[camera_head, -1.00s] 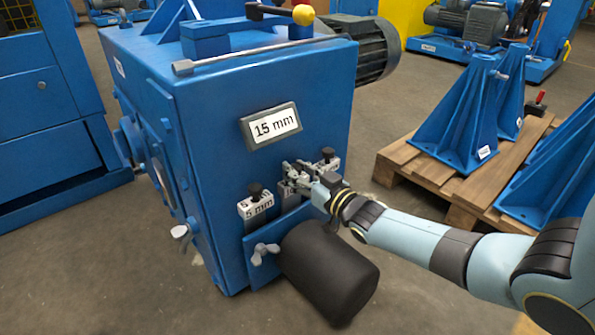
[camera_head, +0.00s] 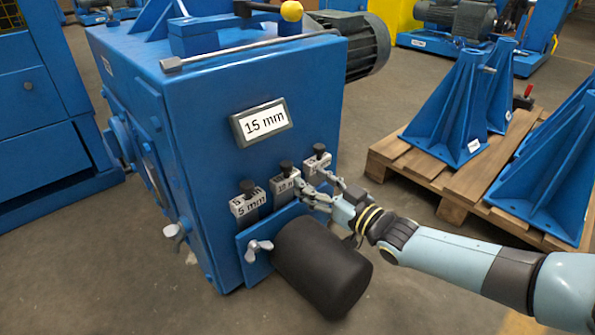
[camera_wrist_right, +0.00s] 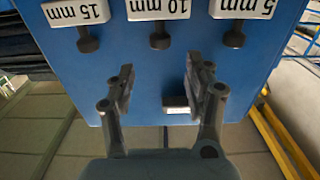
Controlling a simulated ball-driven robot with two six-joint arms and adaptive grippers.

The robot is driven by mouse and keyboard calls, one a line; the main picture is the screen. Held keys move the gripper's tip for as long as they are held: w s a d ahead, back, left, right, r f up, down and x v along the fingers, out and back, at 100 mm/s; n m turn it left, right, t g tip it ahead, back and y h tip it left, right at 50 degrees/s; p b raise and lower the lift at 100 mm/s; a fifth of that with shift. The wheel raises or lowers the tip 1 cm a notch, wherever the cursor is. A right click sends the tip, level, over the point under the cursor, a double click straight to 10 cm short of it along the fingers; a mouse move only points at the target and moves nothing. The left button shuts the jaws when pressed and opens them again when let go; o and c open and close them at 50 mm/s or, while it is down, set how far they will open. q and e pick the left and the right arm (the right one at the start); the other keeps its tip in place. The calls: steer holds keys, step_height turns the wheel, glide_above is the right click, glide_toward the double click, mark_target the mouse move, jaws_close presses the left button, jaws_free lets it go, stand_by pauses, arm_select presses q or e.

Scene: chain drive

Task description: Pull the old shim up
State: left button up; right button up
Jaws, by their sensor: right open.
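Three grey shims with black knobs sit in a row on the blue machine's front: 5 mm (camera_head: 248,204), 10 mm (camera_head: 285,185) and a third one (camera_head: 317,165). In the right wrist view they appear upside down, marked 15 mm (camera_wrist_right: 76,13), 10 mm (camera_wrist_right: 158,9) and 5 mm (camera_wrist_right: 243,8). Which is the old shim I cannot tell. My right gripper (camera_head: 318,190) is open and empty in front of the row, near the 10 mm and 15 mm shims. In the wrist view its fingertips (camera_wrist_right: 160,72) stand apart, clear of the knobs. My left gripper is not in view.
A sign reading 15 mm (camera_head: 262,122) is on the machine face above the shims. A black cylinder (camera_head: 322,267) and a wing nut (camera_head: 259,250) are below. A wooden pallet (camera_head: 424,170) with blue brackets stands at the right.

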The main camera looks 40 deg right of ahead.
steer(key=s, duration=0.3)
steer(key=shift+s+d, duration=0.15)
steer(key=shift+s, duration=0.25)
